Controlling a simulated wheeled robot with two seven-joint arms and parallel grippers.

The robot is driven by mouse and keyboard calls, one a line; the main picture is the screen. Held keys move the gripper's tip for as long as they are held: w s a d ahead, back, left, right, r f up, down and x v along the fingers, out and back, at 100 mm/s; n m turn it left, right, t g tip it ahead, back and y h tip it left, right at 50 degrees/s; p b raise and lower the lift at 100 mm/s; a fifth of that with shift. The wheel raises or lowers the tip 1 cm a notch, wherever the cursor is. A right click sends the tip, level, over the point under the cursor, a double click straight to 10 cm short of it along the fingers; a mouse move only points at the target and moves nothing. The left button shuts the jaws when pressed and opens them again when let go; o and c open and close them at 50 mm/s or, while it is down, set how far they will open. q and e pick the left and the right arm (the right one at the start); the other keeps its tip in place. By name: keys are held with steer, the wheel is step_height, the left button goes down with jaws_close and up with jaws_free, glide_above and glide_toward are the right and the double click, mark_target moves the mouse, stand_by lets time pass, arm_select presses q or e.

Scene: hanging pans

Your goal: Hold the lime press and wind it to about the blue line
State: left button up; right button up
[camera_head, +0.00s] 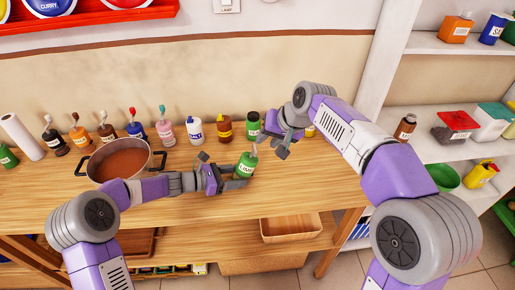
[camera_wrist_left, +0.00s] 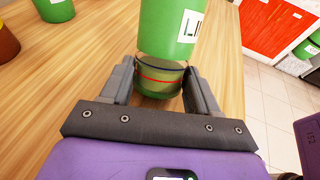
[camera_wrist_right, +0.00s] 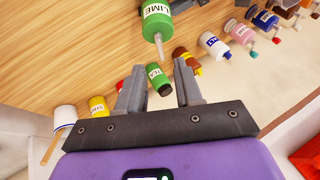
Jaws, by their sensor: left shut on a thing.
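The lime press (camera_head: 246,166) is a green bottle labelled LIME with a thin pale spout on top, held a little above the table. My left gripper (camera_head: 237,178) is shut on its base. In the left wrist view the fingers flank a see-through olive base (camera_wrist_left: 160,80) with a red line around it, below the green body (camera_wrist_left: 170,30). My right gripper (camera_head: 272,146) is open and empty, above and right of the press. In the right wrist view the press (camera_wrist_right: 157,22) is beyond the fingertips, its spout apart from them.
Several bottles stand along the wall, including a green TEA bottle (camera_wrist_right: 160,80) behind the press. A pot of brown liquid (camera_head: 122,160) stands left on the wooden table (camera_head: 200,208). White shelves (camera_head: 440,125) stand at the right. The front of the table is clear.

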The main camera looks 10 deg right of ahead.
mark_target(256, 150)
steer(key=x, duration=0.8)
jaws_close()
